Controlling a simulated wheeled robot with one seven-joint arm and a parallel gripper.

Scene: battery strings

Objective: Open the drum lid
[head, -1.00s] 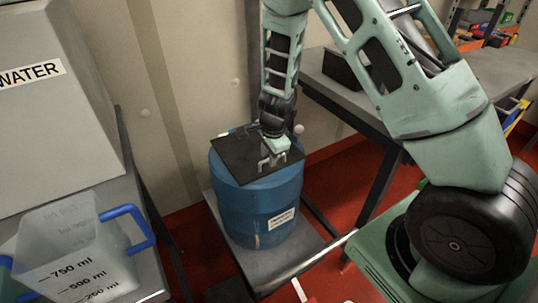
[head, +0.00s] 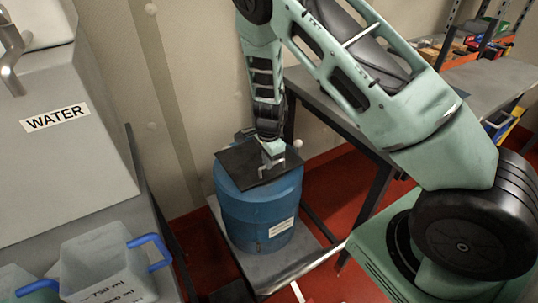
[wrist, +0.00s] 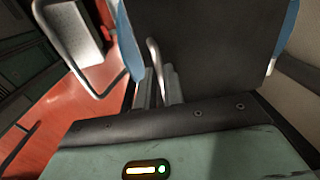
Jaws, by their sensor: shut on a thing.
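The blue drum (head: 258,212) stands upright on a low grey platform. Its lid is a dark square plate (head: 236,164) on the top, seen close up in the wrist view (wrist: 210,45). A bent metal handle (wrist: 153,55) stands on the lid. My gripper (head: 270,163) is over the lid, near its front edge. In the wrist view my gripper (wrist: 157,88) is shut on the handle, its fingers on either side of it. The lid looks about flat on the drum; whether it is slightly raised I cannot tell.
A grey water tank (head: 80,140) labelled WATER stands at the left, with clear measuring jugs (head: 110,270) with blue handles below. A grey workbench (head: 475,85) is behind my arm at the right. The wall is close behind the drum.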

